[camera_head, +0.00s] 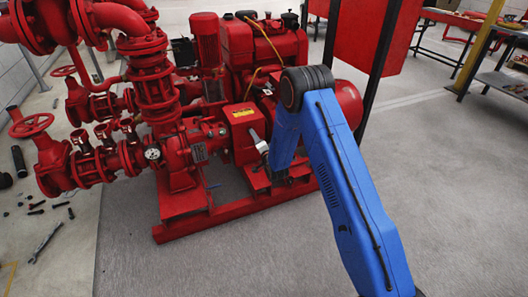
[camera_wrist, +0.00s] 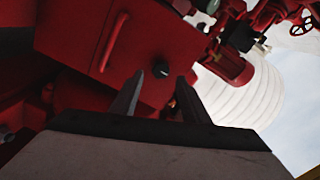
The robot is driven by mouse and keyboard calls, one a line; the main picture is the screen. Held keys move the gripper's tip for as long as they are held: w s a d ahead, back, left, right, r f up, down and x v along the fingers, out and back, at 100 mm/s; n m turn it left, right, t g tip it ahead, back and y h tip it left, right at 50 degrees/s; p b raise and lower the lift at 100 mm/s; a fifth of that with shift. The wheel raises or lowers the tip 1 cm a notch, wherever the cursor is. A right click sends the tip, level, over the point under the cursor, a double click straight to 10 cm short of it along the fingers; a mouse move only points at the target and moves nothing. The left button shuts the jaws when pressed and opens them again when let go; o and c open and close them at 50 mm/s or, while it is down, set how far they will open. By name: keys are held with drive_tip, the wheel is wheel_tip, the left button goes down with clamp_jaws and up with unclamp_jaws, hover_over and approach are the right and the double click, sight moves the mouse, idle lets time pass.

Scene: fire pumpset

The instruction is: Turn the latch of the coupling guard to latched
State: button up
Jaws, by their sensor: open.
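The coupling guard (camera_head: 238,127) is a red box with a yellow label on the pump skid, between the pump and the engine. In the wrist view its red face (camera_wrist: 130,55) fills the upper left and carries a red bar handle (camera_wrist: 112,42). A small dark knob (camera_wrist: 160,70), seemingly the latch, sits on this face; its turned position cannot be told. My gripper (camera_wrist: 161,78) is open, with its two fingers apart and the knob showing between their tips. I cannot tell if they touch it. In the head view my gripper (camera_head: 256,138) is at the guard's right side, partly hidden by my arm.
Red pipes and valves with handwheels (camera_head: 31,125) stand left of the guard. The red engine (camera_head: 262,55) is behind it. The skid's base rail (camera_head: 235,211) runs along the front. Grey floor in front is clear. Loose tools (camera_head: 46,240) lie at the left.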

drive_tip(key=v, duration=1.4)
drive_tip(key=shift+r, duration=0.15)
wheel_tip(320, 180, up, 7)
drive_tip(key=d+n+g+h, duration=0.1)
drive_tip(key=d, duration=0.2)
drive_tip(key=s+d+r+n+g+h, duration=0.25)
drive_tip(key=s+d+r, duration=0.3)
drive_tip(key=r, duration=0.35)
drive_tip(key=s+d+r+n+g+h, duration=0.1)
drive_tip(key=s+d+r+n+g, duration=0.2)
drive_tip(key=s+r, duration=0.5)
drive_tip(key=s+d+r+n+g, duration=0.1)
drive_tip(key=s+d+r+g, duration=0.1)
drive_tip(key=s, duration=1)
drive_tip(key=s+d+r+n+g, duration=0.1)
drive_tip(key=s+d+r+g, duration=0.1)
drive_tip(key=s, duration=1.1)
drive_tip(key=s+d+r+n+g+h, duration=0.1)
drive_tip(key=s+d+r+g, duration=0.1)
drive_tip(key=s, duration=1.1)
drive_tip(key=shift+s+d+r, duration=0.2)
drive_tip(key=shift+d+r, duration=0.5)
drive_tip(key=shift+d, duration=0.5)
drive_tip(key=shift+n, duration=0.25)
